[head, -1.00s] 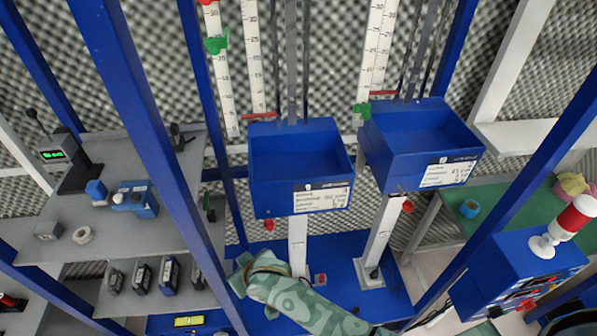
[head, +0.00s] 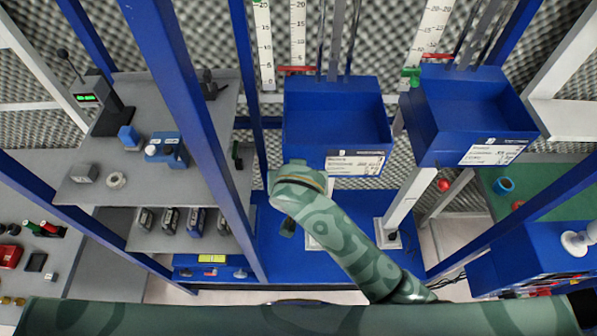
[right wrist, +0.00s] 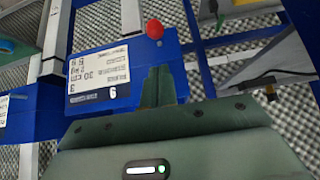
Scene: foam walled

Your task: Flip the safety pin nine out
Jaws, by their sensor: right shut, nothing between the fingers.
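Two blue open boxes hang on the rails in the head view, the left box (head: 335,150) and the right box (head: 470,140). A red ball knob (head: 444,185) shows below the right box. The left box's red knob is hidden behind my right arm in the head view. In the right wrist view, which is upside down, a red knob (right wrist: 154,28) stands above the labelled blue box (right wrist: 80,62). My right gripper (right wrist: 160,85) is shut and empty, its fingers in front of the box face, apart from the knob in the picture.
Grey shelves (head: 140,185) with several small devices stand at the left. Blue posts (head: 185,100) rise beside them. A blue control box (head: 530,265) stands at the right. The blue base platform (head: 350,265) lies below the boxes.

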